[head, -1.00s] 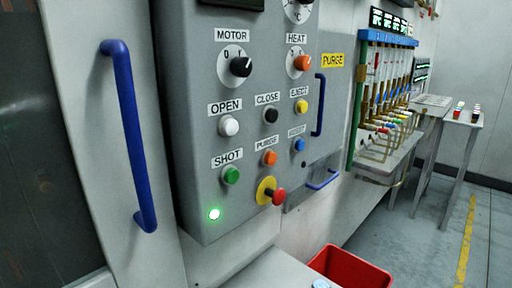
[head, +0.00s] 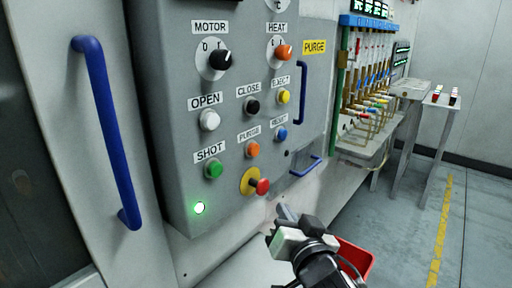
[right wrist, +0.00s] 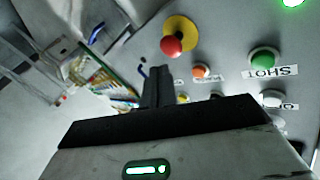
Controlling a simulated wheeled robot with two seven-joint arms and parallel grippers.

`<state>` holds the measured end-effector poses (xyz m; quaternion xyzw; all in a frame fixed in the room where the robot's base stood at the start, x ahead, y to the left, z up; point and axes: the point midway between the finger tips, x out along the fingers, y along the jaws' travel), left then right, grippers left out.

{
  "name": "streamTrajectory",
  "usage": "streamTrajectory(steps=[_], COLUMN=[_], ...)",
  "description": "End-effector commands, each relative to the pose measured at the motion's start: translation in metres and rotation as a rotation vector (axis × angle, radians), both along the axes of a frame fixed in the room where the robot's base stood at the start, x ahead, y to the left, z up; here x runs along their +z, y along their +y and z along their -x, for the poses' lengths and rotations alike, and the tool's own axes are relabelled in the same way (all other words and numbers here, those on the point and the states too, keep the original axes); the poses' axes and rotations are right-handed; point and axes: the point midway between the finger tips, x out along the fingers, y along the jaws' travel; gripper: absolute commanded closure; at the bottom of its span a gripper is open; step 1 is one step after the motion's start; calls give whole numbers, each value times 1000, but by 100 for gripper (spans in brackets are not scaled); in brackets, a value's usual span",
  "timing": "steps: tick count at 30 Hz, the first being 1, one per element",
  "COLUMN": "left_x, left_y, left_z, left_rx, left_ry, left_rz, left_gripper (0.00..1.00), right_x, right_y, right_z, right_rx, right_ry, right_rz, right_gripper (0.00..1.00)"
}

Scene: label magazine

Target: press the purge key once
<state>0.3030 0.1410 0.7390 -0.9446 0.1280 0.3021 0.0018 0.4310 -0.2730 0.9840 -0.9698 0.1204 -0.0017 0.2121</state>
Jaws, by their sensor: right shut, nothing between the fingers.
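The purge key is an orange round button (head: 252,149) under a PURGE label on the grey control panel (head: 180,120). It sits above the red emergency knob (head: 262,186) with its yellow collar. In the right wrist view the orange button (right wrist: 201,71) shows beside the red knob (right wrist: 172,45). My right gripper (head: 284,212) is shut and empty, below and to the right of the knob, apart from the button. Its closed fingers (right wrist: 157,88) show in the right wrist view. My left gripper is not in view.
Close around the purge key are the green SHOT button (head: 213,168), a blue button (head: 281,133) and a black CLOSE button (head: 252,106). Blue handles (head: 108,135) stand out left and right of the buttons. A red bin (head: 356,259) is below right.

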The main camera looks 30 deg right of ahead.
Motion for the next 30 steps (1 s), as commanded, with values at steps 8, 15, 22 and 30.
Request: streamTrajectory(steps=[8,15,22,30], left_x=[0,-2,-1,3], left_y=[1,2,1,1], left_z=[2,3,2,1], left_rx=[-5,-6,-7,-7], left_ry=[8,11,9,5], left_rz=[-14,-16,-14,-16], left_gripper=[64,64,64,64], right_x=[79,83,83,84], right_y=[-36,-38,-36,-25], right_z=[4,5,2,-25], right_rx=[-142,-151,-150,-148], right_ry=[-236,-253,-252,-252], right_rz=[-137,-150,-149,-147], right_gripper=[100,100,100,100])
